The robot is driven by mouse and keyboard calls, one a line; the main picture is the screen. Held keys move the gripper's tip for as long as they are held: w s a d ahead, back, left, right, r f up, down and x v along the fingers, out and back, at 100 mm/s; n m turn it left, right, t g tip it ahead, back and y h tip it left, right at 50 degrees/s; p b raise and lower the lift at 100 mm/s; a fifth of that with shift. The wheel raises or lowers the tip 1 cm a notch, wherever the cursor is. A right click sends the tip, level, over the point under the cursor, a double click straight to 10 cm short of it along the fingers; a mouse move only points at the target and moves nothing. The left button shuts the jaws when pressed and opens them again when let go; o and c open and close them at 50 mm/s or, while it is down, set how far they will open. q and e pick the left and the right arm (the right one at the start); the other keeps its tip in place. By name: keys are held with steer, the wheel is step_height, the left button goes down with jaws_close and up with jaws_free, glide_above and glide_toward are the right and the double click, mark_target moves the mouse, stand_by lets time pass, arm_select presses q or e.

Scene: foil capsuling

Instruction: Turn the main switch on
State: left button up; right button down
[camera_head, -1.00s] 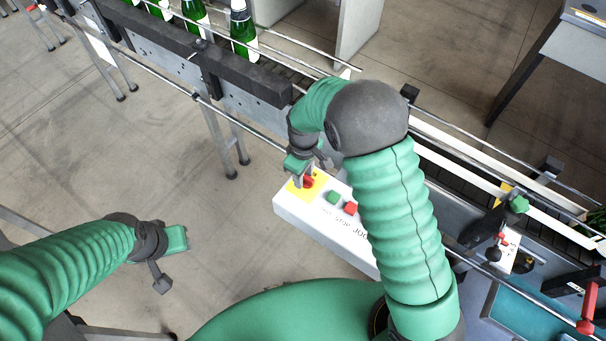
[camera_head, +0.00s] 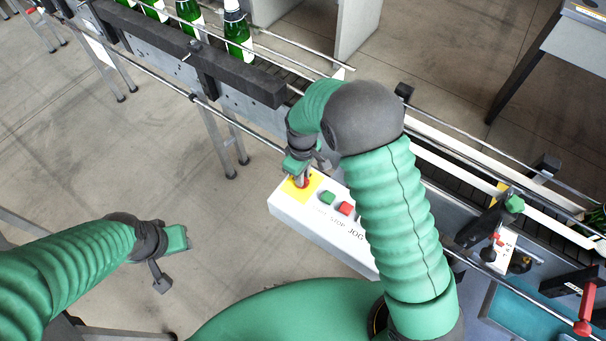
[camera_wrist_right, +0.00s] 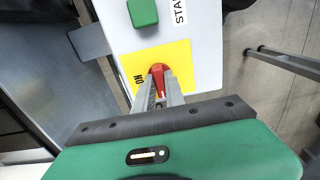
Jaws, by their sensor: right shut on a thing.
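The main switch (camera_wrist_right: 158,72) is a red knob on a yellow plate (camera_wrist_right: 182,66) marked ON, at the end of a white control box (camera_head: 325,225). In the head view the switch is mostly hidden by my right gripper (camera_head: 302,178). In the right wrist view the two fingers of my right gripper (camera_wrist_right: 158,92) are close together on either side of the red knob, shut on it. My left gripper (camera_head: 172,262) is out over the floor at the lower left, away from the box; its fingers look spread apart, with nothing between them.
A green button (camera_head: 328,198) and a red button (camera_head: 346,208) sit beside the yellow plate. Behind the box runs a conveyor with rails (camera_head: 262,138) and several green bottles (camera_head: 238,33). A red-handled lever (camera_head: 586,305) is at the right. Floor at left is clear.

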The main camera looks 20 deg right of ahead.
steer(key=shift+m, duration=0.3)
steer(key=shift+a+r+m+p, duration=0.1)
steer(key=shift+m+p, duration=0.25)
steer(key=shift+m, duration=0.15)
steer(key=m+p, duration=0.1)
steer(key=m, duration=0.1)
steer(key=shift+m, duration=0.3)
steer(key=m+p, duration=0.1)
steer(key=m, duration=0.3)
steer(key=shift+m, duration=0.3)
steer(key=m+p, duration=0.2)
steer(key=m, duration=0.3)
steer(key=shift+w+m+p, duration=0.1)
steer(key=shift+m+p, duration=0.6)
steer(key=shift+m, duration=1.3)
